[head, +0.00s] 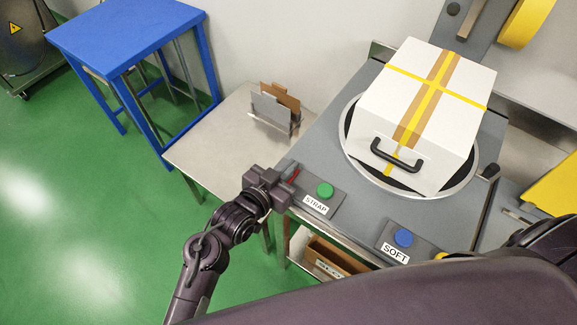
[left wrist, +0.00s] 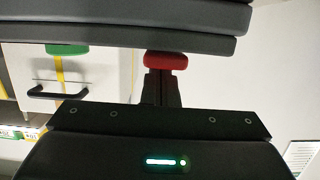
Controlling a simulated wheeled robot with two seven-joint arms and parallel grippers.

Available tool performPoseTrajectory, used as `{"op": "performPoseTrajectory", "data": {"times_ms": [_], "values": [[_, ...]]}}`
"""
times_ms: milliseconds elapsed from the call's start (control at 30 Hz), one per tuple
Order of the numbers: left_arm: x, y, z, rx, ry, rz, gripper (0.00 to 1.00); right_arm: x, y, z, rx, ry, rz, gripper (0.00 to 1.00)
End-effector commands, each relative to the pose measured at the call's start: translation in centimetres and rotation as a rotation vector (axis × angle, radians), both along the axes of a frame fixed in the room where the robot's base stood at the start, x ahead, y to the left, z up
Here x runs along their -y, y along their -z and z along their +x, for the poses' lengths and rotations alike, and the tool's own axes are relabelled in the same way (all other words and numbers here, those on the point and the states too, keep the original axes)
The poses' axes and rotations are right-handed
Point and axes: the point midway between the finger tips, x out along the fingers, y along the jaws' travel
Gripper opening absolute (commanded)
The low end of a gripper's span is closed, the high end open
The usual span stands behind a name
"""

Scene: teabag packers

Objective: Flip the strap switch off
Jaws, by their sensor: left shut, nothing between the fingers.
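The STRAP control panel (head: 333,206) sits at the left front corner of the grey machine top. It carries a green button (head: 325,190), a STRAP label (head: 316,204) and a small red switch (head: 293,175) at its left end. My left gripper (head: 284,192) is shut and empty, right beside the red switch. In the left wrist view the red switch (left wrist: 166,60) lies just beyond the closed fingertips (left wrist: 162,76); I cannot tell whether they touch. The switch's on or off position is not clear. My right gripper is not in view.
A white box (head: 415,100) with crossed yellow straps and a black handle stands on the round turntable (head: 346,140). A SOFT panel (head: 415,240) with a blue button is at the front. A metal side table (head: 215,140) and a blue table (head: 120,35) stand left.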

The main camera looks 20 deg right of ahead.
Motion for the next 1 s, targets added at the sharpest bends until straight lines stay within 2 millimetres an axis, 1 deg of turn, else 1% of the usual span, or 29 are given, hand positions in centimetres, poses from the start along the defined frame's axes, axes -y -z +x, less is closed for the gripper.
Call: {"op": "performPoseTrajectory", "data": {"times_ms": [167, 333, 400, 667, 1000], "values": [[0.0, -0.1, 0.0, -0.006, 0.0, 0.007, 0.0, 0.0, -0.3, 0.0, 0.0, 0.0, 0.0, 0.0], [0.3, -0.1, 0.2, -0.047, 0.002, 0.059, 0.0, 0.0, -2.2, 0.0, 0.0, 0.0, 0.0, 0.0], [0.2, 0.5, 0.1, -0.046, 0.001, 0.058, 0.0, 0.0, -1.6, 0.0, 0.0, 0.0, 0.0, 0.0], [0.4, 0.5, 0.2, -0.045, 0.001, 0.056, 0.0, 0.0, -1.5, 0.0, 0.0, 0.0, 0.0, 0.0], [1.4, 0.5, 1.1, -0.045, 0.0, 0.056, 0.0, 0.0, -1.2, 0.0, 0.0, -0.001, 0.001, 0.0]]}}
